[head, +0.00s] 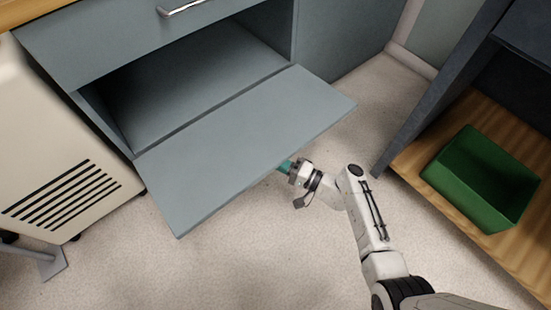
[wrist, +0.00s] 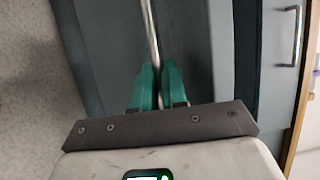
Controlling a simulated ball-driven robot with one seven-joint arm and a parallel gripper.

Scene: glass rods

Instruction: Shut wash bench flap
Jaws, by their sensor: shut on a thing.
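The wash bench flap (head: 245,140) is a blue-grey panel. It hangs open, folded out and down from the cabinet front, and the dark compartment (head: 190,85) behind it shows. My gripper (head: 284,165) is at the flap's front edge, with its teal fingertips partly hidden by the panel. In the wrist view, the teal fingers (wrist: 157,75) are shut on a thin metal bar, the flap handle (wrist: 151,35). The handle is hidden in the head view.
A closed drawer (head: 110,40) with a metal handle (head: 185,6) is above the opening. A beige vented unit (head: 60,160) stands at left. At right, a dark shelf unit with a wooden board (head: 415,155) holds a green bin (head: 480,200). Speckled floor (head: 250,255) is clear in front.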

